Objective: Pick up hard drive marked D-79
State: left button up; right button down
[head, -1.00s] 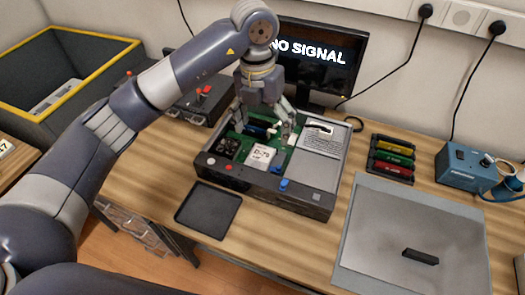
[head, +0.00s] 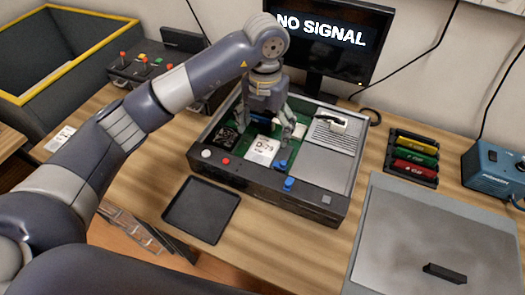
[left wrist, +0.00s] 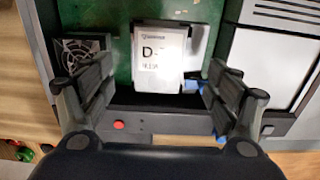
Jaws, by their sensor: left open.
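The hard drive marked D-79 (head: 262,150) is a white-labelled block inside an open dark equipment case (head: 300,205), over a green board. In the left wrist view the drive (left wrist: 160,62) lies between my fingers, beyond their tips, with part of its label washed out. My left gripper (head: 273,130) points down into the case just behind and above the drive. Its two fingers are spread wide and hold nothing; they also show in the left wrist view (left wrist: 155,95). My right gripper is not in view.
A black tray (head: 202,210) lies in front of the case. A rack of coloured modules (head: 413,158) and a grey mat (head: 415,225) with a black block (head: 444,273) are at right. A monitor (head: 325,45) stands behind. A fan (left wrist: 82,55) sits left of the drive.

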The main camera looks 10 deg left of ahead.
aim_at(264, 149)
pick_arm(q)
jog(key=shift+f+p, duration=0.6)
jog(key=shift+f, duration=2.45)
jog(key=c, duration=1.3)
